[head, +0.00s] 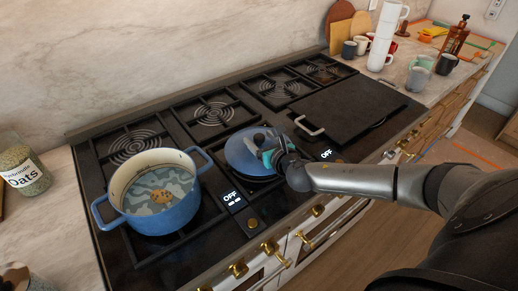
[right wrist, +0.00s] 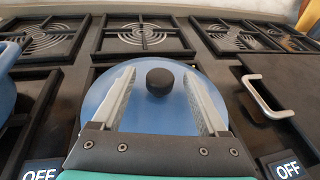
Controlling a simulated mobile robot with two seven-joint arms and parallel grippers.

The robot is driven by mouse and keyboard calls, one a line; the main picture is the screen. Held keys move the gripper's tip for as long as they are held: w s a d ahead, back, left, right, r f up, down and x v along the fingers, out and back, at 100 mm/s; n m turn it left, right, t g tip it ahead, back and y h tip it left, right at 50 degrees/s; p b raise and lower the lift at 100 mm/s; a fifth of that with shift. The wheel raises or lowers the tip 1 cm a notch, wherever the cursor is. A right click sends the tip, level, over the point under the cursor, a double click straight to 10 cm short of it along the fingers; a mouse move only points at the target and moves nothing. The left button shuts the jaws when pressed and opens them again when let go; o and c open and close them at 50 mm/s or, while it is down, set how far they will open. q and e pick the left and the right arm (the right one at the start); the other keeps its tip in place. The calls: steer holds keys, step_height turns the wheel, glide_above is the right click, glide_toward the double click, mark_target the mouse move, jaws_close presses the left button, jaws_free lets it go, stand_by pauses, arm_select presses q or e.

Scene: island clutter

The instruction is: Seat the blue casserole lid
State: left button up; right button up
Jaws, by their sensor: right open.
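The blue casserole pot (head: 165,214) stands without a lid on the front left burner, with pale liquid and a brown lump inside. The blue lid (head: 236,153) lies flat on the cooktop to the right of the pot. In the right wrist view the lid (right wrist: 150,118) shows its round black knob (right wrist: 160,81). My right gripper (head: 263,142) is over the lid. In the right wrist view its two open fingers (right wrist: 160,95) stand on either side of the knob, with gaps on both sides. The pot's edge (right wrist: 7,85) shows at the far left there. My left gripper is not in view.
A dark griddle plate with a metal handle (head: 310,127) covers the burners right of the lid. An oats jar (head: 23,167) stands on the left counter. Stacked white cups (head: 384,36), mugs and a brown bottle (head: 454,36) stand on the right counter. The back burners are clear.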

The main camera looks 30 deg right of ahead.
steer(key=shift+w+d+f, duration=0.1)
steer(key=shift+w+f, duration=0.1)
steer(key=shift+w, duration=0.4)
jaws_close()
steer(key=shift+r, duration=0.1)
stand_by(0.3)
